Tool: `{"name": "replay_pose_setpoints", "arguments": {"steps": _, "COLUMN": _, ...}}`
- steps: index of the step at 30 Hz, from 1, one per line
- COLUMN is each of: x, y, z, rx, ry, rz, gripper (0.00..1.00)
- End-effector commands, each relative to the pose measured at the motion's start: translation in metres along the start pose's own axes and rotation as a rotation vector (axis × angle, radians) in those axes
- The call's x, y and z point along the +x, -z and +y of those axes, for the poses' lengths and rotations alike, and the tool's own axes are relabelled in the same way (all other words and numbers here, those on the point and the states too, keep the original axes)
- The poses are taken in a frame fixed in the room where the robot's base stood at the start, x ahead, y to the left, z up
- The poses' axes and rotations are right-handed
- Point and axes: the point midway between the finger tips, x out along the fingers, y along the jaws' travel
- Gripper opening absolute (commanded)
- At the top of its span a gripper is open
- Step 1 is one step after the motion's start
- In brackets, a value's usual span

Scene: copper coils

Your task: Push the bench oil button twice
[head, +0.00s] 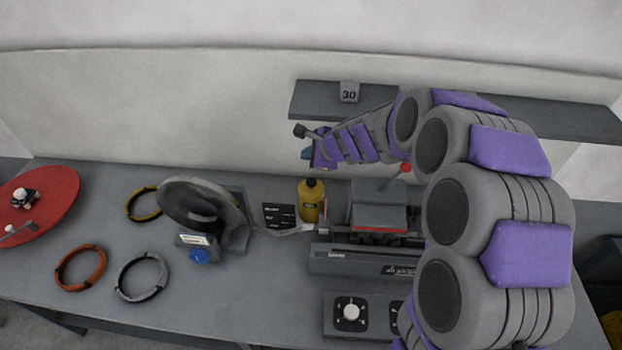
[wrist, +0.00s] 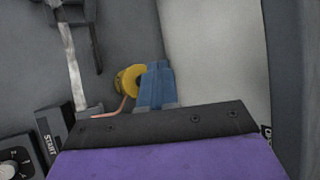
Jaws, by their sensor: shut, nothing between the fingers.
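The bench oil can is a yellow bottle (head: 311,203) with a dark top, standing upright at the back of the bench, left of the grey machine. The wrist view shows it from above as a yellow round body (wrist: 125,82) with a thin copper-coloured spout. My gripper (head: 306,154) has blue fingers and is shut and empty. In the head view it is above the bottle's top, with a visible gap. In the wrist view the blue fingers (wrist: 155,86) overlap the bottle's edge and hide part of it. I cannot make out the button there.
The grey machine (head: 352,262) stands right of the bottle, with a dial box (head: 351,312) in front. A black sign (head: 281,216) and a grey wheel (head: 200,208) are to the left. Several coils and a red disc (head: 50,199) lie farther left. A shelf (head: 450,113) hangs behind my arm.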

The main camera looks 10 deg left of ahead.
Motion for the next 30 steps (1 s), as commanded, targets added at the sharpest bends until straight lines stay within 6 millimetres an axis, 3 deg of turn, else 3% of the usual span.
{"name": "replay_pose_setpoints", "arguments": {"steps": 7, "x": 0.024, "y": 0.020, "z": -0.016, "rx": 0.150, "ry": 0.049, "rz": 0.042, "gripper": 0.00}}
{"name": "replay_pose_setpoints", "arguments": {"steps": 21, "x": 0.028, "y": 0.024, "z": -0.017, "rx": 0.172, "ry": 0.056, "rz": 0.049, "gripper": 0.00}}
{"name": "replay_pose_setpoints", "arguments": {"steps": 30, "x": 0.040, "y": 0.031, "z": -0.008, "rx": 0.171, "ry": 0.055, "rz": 0.049, "gripper": 0.00}}
